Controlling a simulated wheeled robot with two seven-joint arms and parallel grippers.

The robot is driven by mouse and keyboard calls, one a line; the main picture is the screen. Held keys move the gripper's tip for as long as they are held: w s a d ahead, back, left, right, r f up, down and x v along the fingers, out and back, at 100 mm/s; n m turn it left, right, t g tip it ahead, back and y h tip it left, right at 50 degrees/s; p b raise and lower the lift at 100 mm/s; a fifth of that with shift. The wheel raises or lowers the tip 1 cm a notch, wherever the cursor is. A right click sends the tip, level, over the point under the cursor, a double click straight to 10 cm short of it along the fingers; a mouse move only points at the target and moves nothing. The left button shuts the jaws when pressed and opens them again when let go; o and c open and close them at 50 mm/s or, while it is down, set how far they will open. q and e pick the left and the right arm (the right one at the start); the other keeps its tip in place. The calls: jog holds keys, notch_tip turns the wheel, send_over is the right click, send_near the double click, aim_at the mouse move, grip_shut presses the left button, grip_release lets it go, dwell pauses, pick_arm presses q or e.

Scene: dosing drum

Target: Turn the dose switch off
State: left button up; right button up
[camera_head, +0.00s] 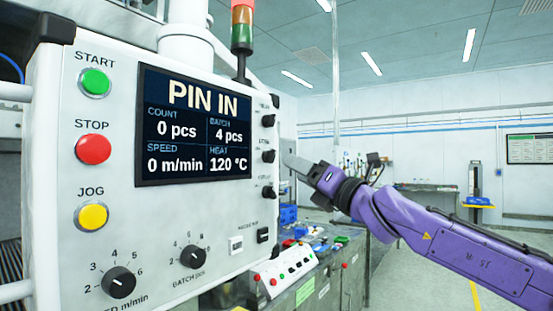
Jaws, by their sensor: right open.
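The white control panel (215,215) fills the left half of the head view. Three small black switches stand in a column right of its screen: an upper one (268,121), a middle one (268,156) and a lower one (268,192). Their labels are too small to read, so I cannot tell which is the dose switch. My right gripper (297,164), on a purple arm from the right, is open and points at the panel's right edge. Its fingertips are just right of the middle switch, apparently apart from it. My left gripper is not in view.
The screen (194,127) reads PIN IN, 0 pcs, batch 4, 120 °C. Green (95,82), red (93,149) and yellow (91,216) buttons and two dials sit on the panel. A smaller button box (285,268) is below right. Floor farther right is clear.

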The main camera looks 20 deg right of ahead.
aim_at(274, 158)
jog(key=p+x, duration=0.2)
jog(key=x, duration=0.5)
jog(key=shift+a+r, duration=0.1)
jog(key=shift+a, duration=0.05)
jog(key=shift+w+a+p, duration=0.2)
jog(key=shift+w+p, duration=0.1)
jog(key=shift+w, duration=0.25)
jog(key=c, duration=1)
